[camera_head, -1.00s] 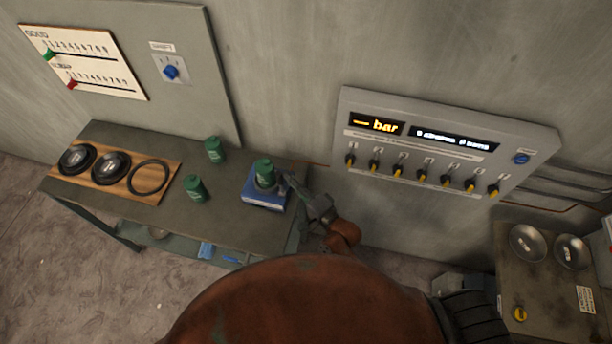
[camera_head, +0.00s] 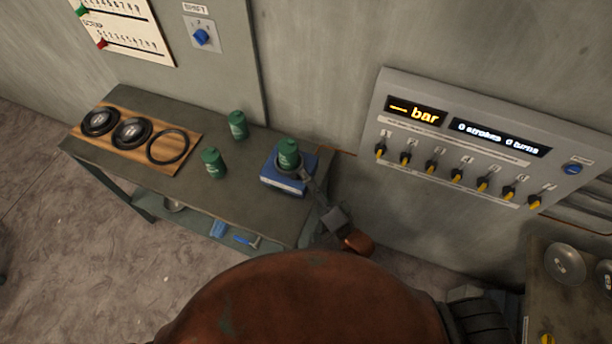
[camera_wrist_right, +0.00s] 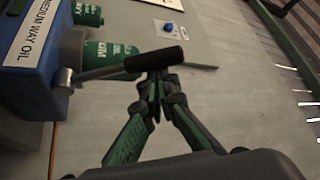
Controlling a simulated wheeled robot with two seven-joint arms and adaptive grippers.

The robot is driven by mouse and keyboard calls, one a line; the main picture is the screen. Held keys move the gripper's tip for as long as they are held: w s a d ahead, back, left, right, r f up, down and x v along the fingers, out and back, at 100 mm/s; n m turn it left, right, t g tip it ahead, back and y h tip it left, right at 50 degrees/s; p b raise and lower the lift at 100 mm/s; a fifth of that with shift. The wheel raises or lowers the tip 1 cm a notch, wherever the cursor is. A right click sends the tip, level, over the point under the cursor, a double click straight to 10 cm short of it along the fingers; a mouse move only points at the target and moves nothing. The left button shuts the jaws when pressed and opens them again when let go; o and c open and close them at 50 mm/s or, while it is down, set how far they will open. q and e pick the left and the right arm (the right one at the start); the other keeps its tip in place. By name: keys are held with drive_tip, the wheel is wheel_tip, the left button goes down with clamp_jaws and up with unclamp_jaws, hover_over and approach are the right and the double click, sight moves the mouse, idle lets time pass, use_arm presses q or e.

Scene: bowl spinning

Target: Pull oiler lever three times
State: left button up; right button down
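The oiler is a blue block (camera_head: 284,184) with a green container (camera_head: 289,150) on top, at the right end of the grey bench. In the right wrist view the blue block (camera_wrist_right: 40,48) has a label reading MEDIUM WAY OIL. A metal lever with a black handle (camera_wrist_right: 168,58) sticks out from it. My right gripper (camera_wrist_right: 157,82) has its green and black fingers drawn together, tips at the handle's underside; they do not visibly wrap around it. In the head view the right gripper (camera_head: 322,202) is beside the oiler, small and partly unclear. My left gripper is not in view.
Two green cans (camera_head: 237,125) and (camera_head: 213,163) stand left of the oiler. A wooden board (camera_head: 180,151) holds black rings. A wall panel (camera_head: 400,82) reads "0 strokes 0 turns" above several yellow-tipped knobs.

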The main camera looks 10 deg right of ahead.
drive_tip(key=shift+s+a+f, duration=0.1)
drive_tip(key=shift+a+f, duration=0.05)
drive_tip(key=shift+f, duration=0.05)
drive_tip(key=s+d, duration=0.6)
drive_tip(key=d, duration=0.1)
drive_tip(key=shift+d+f, duration=0.25)
drive_tip(key=shift+d, duration=0.05)
idle(0.3)
drive_tip(key=shift+w, duration=0.15)
idle(0.5)
